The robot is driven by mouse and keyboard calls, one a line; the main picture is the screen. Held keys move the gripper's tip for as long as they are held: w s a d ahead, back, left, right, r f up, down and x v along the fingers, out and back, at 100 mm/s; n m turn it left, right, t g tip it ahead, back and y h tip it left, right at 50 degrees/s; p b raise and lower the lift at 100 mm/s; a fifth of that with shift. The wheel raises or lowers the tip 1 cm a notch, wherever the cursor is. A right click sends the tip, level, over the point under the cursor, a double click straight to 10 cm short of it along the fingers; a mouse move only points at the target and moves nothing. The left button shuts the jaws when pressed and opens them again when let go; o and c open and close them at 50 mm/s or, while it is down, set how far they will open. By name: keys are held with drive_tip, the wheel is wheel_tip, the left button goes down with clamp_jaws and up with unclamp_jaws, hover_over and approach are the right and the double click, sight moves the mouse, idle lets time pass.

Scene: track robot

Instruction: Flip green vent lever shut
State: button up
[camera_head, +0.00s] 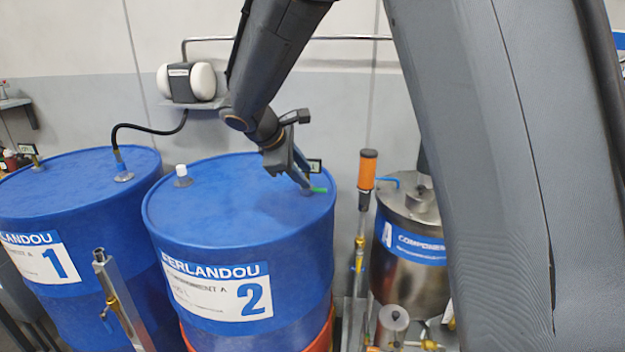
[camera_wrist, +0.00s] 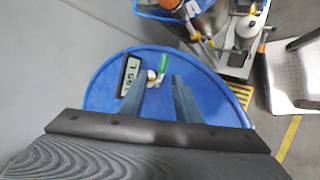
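The green vent lever (camera_head: 319,190) shows at the right rim of the blue drum marked 2 (camera_head: 215,225). In the wrist view the green lever (camera_wrist: 162,72) stands up from a pale metal fitting (camera_wrist: 152,80) on the blue lid. My gripper (camera_head: 305,184) is over the right part of that lid, close to the lever. In the wrist view its two fingers (camera_wrist: 156,86) are apart, with the lever and fitting seen in line with the gap between them. Nothing is held. I cannot tell whether a finger touches the lever.
A small display tag (camera_wrist: 130,75) stands beside the fitting. A white-capped bung (camera_head: 182,176) is on the same lid. Drum 1 (camera_head: 80,180) with a black hose is at left. An orange-handled pump (camera_head: 366,170) and a steel component tank (camera_head: 410,270) stand at right.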

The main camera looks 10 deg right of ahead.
sight(316, 190)
drive_tip(key=p+x, duration=0.1)
drive_tip(key=x, duration=0.5)
clamp_jaws()
